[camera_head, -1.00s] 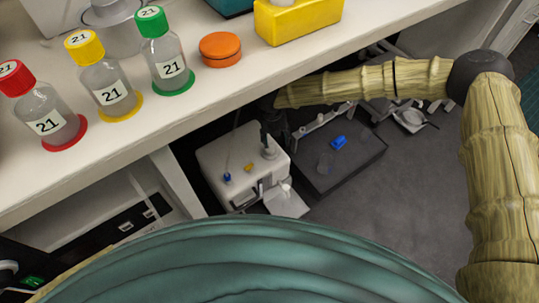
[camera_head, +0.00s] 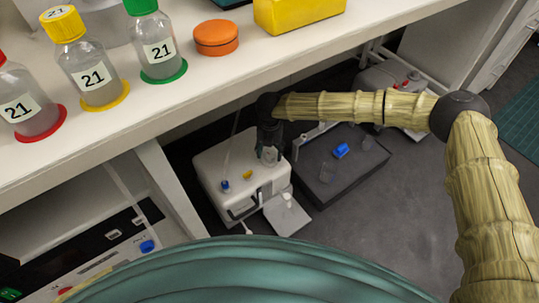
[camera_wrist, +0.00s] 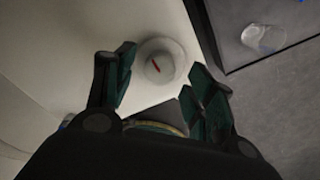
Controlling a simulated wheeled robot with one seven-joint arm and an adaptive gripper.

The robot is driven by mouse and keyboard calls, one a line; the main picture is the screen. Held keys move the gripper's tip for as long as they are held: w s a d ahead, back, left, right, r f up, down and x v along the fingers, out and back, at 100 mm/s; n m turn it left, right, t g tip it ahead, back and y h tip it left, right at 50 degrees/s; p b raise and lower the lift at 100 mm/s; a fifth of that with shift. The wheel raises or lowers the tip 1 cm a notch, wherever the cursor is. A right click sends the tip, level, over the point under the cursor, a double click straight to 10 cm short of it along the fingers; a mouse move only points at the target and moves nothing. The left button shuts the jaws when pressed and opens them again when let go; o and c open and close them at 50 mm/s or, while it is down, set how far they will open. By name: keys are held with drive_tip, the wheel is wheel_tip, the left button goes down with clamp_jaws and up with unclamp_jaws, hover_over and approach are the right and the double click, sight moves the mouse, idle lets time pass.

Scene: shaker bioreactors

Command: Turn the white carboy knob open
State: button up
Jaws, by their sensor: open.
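The white carboy (camera_head: 215,165) is a boxy white container on the floor under the bench. A round white knob with a red mark (camera_wrist: 158,62) is on its top near one edge in the wrist view. It also shows as a pale round part (camera_head: 270,154) in the head view, partly hidden by my gripper. My gripper (camera_wrist: 162,72) is open, with its dark green fingers on either side of the knob in the wrist view. My dark gripper (camera_head: 269,146) hangs down over the carboy's top in the head view. I cannot tell whether the fingers touch the knob.
A dark box (camera_head: 320,188) holding a blue item (camera_head: 340,151) stands close to the carboy's right. The bench edge (camera_head: 190,110) overhangs above, with bottles and an orange lid (camera_head: 217,38) on it. Grey floor (camera_head: 400,220) is clear at the lower right.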

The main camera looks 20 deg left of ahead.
drive_tip(key=shift+f, duration=0.8)
drive_tip(key=c, duration=1.1)
drive_tip(key=shift+o, duration=0.2)
